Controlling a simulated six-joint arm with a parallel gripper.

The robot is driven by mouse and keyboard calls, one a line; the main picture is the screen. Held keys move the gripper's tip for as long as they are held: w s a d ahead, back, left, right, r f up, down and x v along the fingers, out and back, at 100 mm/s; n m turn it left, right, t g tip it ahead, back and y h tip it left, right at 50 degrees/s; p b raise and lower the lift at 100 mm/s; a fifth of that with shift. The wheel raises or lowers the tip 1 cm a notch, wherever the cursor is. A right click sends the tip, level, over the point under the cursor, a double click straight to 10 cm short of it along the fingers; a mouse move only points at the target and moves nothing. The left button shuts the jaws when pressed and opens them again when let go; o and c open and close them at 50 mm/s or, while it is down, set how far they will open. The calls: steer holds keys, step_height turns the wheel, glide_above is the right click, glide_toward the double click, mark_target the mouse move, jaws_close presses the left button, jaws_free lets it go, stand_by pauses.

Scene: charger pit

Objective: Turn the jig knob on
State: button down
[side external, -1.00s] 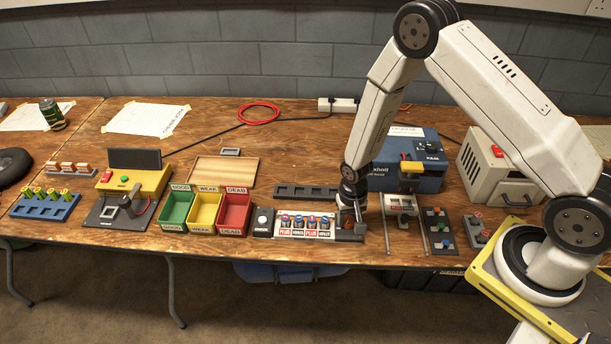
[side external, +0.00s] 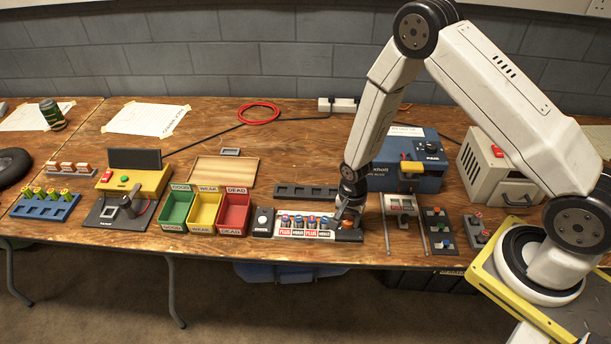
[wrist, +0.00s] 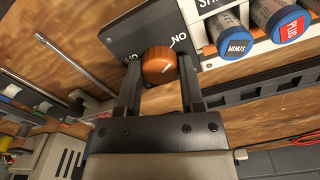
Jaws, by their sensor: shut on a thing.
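The jig knob (wrist: 158,65) is orange and round, on a dark plate (wrist: 140,30) with lettering on both sides of it. My gripper (wrist: 160,72) has one finger on each side of the knob and is shut on it. In the side external view, my gripper (side external: 343,216) points down at the right end of the jig (side external: 305,234), and the orange knob (side external: 347,225) shows beside its fingertips. A pale mark shows on the knob; exactly which label it points to is hard to tell.
Several cells labelled PLUS and MINUS (wrist: 283,22) sit in the jig close beside my gripper. A rail stand (side external: 403,207) and a button panel (side external: 438,230) stand to the right. Green, yellow and red bins (side external: 204,212) stand to the left.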

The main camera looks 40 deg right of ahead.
mark_target(348, 220)
steer(key=shift+c, duration=1.1)
jaws_free()
steer(key=shift+r, duration=0.2)
steer(key=shift+r, duration=3.7)
steer(key=shift+r, duration=0.15)
steer(key=shift+r, duration=0.2)
steer(key=s+r+n+t, duration=0.1)
steer(key=s+r+n, duration=0.4)
steer(key=r, duration=0.3)
steer(key=s+r+n+t, duration=0.1)
steer(key=s+r+n, duration=0.3)
steer(key=r+n, duration=0.3)
steer(key=shift+s+r+n+t, duration=0.3)
steer(key=shift+s+r+n, duration=0.1)
steer(key=shift+r, duration=0.1)
